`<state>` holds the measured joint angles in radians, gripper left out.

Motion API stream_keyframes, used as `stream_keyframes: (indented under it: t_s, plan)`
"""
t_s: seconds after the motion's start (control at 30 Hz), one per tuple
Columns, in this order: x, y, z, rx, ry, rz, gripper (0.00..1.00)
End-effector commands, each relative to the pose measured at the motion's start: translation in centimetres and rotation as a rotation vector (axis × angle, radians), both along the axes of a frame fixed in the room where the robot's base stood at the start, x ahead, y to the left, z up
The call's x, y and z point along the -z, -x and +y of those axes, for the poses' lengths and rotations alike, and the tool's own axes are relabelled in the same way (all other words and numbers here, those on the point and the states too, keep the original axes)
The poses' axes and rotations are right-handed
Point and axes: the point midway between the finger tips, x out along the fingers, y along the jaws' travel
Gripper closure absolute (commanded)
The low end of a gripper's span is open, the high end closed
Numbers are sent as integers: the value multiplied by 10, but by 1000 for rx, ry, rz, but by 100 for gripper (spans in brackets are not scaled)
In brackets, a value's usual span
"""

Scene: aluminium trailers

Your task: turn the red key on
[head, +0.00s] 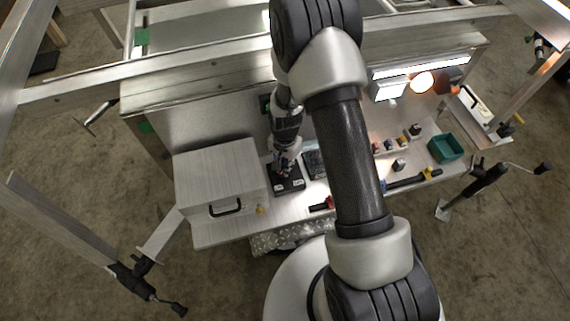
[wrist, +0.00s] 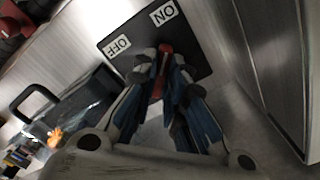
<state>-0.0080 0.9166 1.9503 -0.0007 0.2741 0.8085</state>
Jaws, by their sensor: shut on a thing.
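The red key (wrist: 165,48) stands on a black plate (wrist: 190,68) with white labels reading OFF and ON. In the wrist view both labels appear upside down, and the upper end of the key shows between the fingertips. My gripper (wrist: 163,66) is shut on the key, its blue-and-grey fingers on either side. The fingers hide much of the key, so its exact angle is hard to tell. In the head view my gripper (head: 284,166) reaches down onto the black plate (head: 289,186) on the metal counter. The key is not clear there.
A silver box (head: 215,172) with a black handle stands close to the left of the plate. A dark panel (head: 315,163) lies just to the right. Further right are small blocks, a teal bin (head: 445,148) and a lit lamp (head: 422,82). My arm covers the counter's middle.

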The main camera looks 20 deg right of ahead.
Motion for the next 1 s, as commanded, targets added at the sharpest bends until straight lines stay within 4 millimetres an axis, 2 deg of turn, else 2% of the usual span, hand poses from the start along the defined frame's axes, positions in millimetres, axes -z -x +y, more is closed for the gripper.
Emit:
stream_keyframes:
  t_s: [0.07, 0.1, 0.37, 0.67, 0.77, 0.87, 1.0]
  plan:
    - [1, 1, 0, 4, -1, 4, 100]
    - [1, 1, 0, 4, -1, 4, 86]
    - [0, 1, 0, 2, 0, 1, 68]
    - [0, 0, 0, 1, 0, 0, 68]
    - [-6, -1, 0, 1, 0, -1, 68]
    - [-20, -1, 0, 1, 0, -3, 68]
    - [-51, -2, 0, 1, -1, -5, 68]
